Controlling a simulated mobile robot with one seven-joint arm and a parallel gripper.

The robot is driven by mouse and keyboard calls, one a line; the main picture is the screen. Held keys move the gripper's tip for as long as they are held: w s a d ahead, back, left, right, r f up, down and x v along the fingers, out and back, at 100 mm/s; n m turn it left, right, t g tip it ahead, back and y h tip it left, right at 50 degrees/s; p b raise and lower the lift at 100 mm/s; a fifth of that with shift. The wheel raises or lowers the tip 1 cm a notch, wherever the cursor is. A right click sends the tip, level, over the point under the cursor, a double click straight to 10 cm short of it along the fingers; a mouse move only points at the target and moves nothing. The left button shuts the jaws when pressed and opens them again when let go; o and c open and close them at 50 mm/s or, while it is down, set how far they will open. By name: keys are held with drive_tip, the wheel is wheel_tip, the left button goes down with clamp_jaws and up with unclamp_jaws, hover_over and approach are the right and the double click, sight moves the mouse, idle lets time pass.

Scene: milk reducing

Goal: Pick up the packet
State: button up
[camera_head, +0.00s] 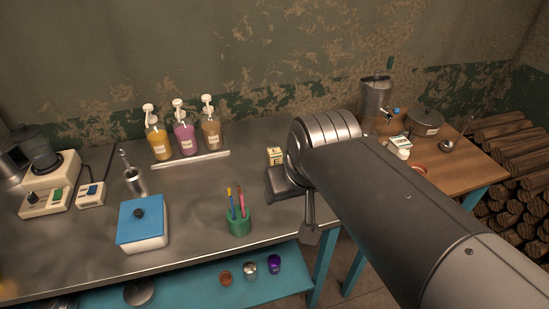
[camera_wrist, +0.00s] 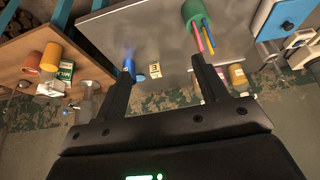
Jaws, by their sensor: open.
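A small cream packet (camera_head: 275,156) with a dark-lettered label stands on the metal table, just left of my arm's wrist in the head view. It also shows in the wrist view (camera_wrist: 155,70), between the two fingers and beyond their tips. A second, green-and-white packet (camera_head: 398,142) is on the wooden table at the right; it shows at the left of the wrist view (camera_wrist: 66,71). My gripper (camera_wrist: 162,62) is open, with nothing between its fingers. In the head view my arm hides most of it. I cannot tell the exact gap to the cream packet.
A green cup with brushes (camera_head: 239,220) stands near the metal table's front edge. Three pump bottles (camera_head: 187,142) stand at the back. A blue-lidded box (camera_head: 142,222) is to the left. A metal dispenser (camera_head: 375,97) and pot (camera_head: 425,121) stand on the wooden table.

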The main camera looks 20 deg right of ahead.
drive_tip(key=w+d+r+g, duration=0.1)
drive_tip(key=w+r+g, duration=0.1)
drive_tip(key=w, duration=0.8)
drive_tip(key=g, duration=0.3)
hover_over(275, 151)
drive_tip(key=s, duration=0.1)
wheel_tip(275, 151, down, 14)
drive_tip(key=shift+s+d+f, duration=0.1)
drive_tip(key=shift+d+f, duration=0.1)
drive_tip(key=shift+f, duration=0.15)
drive_tip(key=f, duration=0.5)
drive_tip(key=shift+w+f, duration=0.15)
drive_tip(key=shift+w, duration=0.05)
drive_tip(key=shift+w+a+f, duration=0.1)
drive_tip(key=shift+w+f, duration=0.1)
drive_tip(key=shift+f, duration=0.7)
drive_tip(key=shift+w+a+f, duration=0.1)
drive_tip(key=shift+w+f, duration=0.05)
drive_tip(key=shift+f, duration=0.75)
drive_tip(key=shift+w+a+f, duration=0.1)
drive_tip(key=shift+w+f, duration=0.1)
drive_tip(key=shift+f, duration=0.7)
